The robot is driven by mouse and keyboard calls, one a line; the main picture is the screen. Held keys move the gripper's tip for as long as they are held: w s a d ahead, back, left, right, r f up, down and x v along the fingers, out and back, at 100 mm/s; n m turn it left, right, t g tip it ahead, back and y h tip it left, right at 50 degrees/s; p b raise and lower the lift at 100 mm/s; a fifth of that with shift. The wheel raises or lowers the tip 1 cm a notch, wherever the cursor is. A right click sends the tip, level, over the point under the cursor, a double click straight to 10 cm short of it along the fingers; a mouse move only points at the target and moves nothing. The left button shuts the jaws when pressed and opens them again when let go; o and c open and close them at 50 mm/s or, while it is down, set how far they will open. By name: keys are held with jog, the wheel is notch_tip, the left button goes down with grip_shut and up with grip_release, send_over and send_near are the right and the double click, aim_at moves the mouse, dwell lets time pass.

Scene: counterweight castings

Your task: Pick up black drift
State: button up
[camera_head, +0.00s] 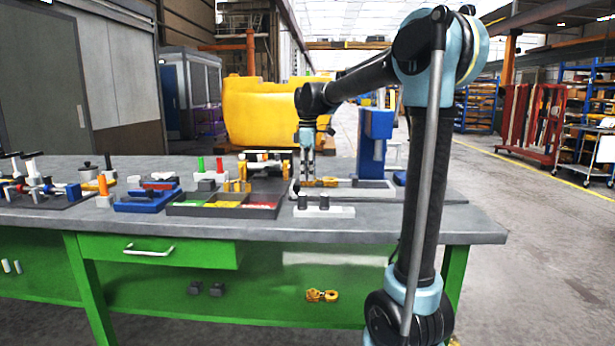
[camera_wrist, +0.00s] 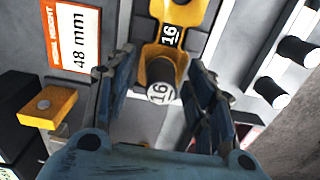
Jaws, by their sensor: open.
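A dark cylinder with a pale end marked 16 (camera_wrist: 160,78) stands at a yellow fitting (camera_wrist: 182,12) in the wrist view; it may be the black drift, but I cannot tell for sure. My gripper (camera_wrist: 162,62) is open, with its two blue-grey fingers on either side of the cylinder. Whether they touch it is unclear. In the head view my gripper (camera_head: 308,165) points down over the workbench, just above a small yellow piece (camera_head: 322,182) on a light plate. The cylinder is too small to make out there.
A white block (camera_head: 325,212) with two black pegs is nearer the bench front; black pegs also show at right in the wrist view (camera_wrist: 296,50). A blue upright (camera_head: 375,140) stands right of my gripper. A divided tray (camera_head: 185,212) and several tools lie left.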

grip_shut()
